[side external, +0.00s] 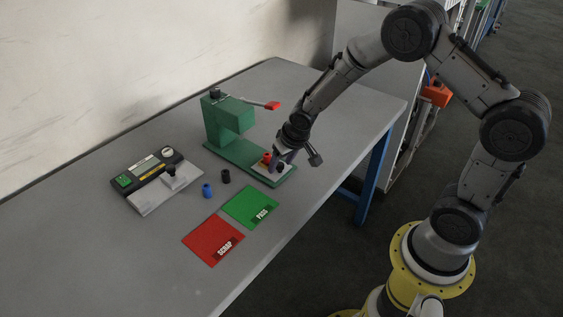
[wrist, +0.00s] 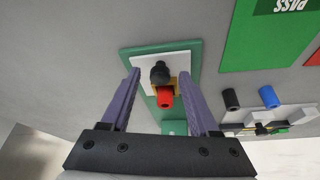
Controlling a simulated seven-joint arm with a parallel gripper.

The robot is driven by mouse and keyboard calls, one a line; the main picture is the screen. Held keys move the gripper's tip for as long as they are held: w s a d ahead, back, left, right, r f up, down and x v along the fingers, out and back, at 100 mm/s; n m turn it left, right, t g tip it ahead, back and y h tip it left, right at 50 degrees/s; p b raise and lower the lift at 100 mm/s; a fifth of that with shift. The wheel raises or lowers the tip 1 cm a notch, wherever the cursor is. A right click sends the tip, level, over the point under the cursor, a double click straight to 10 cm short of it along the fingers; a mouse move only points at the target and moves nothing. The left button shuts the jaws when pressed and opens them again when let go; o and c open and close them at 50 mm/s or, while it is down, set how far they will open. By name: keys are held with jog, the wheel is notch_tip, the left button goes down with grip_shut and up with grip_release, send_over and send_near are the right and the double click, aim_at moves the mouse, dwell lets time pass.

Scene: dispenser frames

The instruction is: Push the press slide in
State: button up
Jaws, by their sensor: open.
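The green press (side external: 232,125) stands on the bench with its lever and red handle (side external: 272,105) raised to the right. Its pale press slide (side external: 258,168) is at the front end of the green base, clear of the press head. In the wrist view the slide (wrist: 146,62) carries a black knob (wrist: 160,72), and a red cylinder (wrist: 165,98) sits in a yellowish holder beside it. My gripper (side external: 279,158) is low over the slide. Its open fingers (wrist: 160,78) appear on either side of the knob; contact cannot be told.
A black cylinder (side external: 226,176) and a blue cylinder (side external: 207,191) stand left of the press base. A gauge unit (side external: 145,165) with a knobbed plate is farther left. The green PASS mat (side external: 245,203) and red SCRAP mat (side external: 207,240) lie in front, both empty.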

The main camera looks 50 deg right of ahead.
grip_shut()
dwell(1.4)
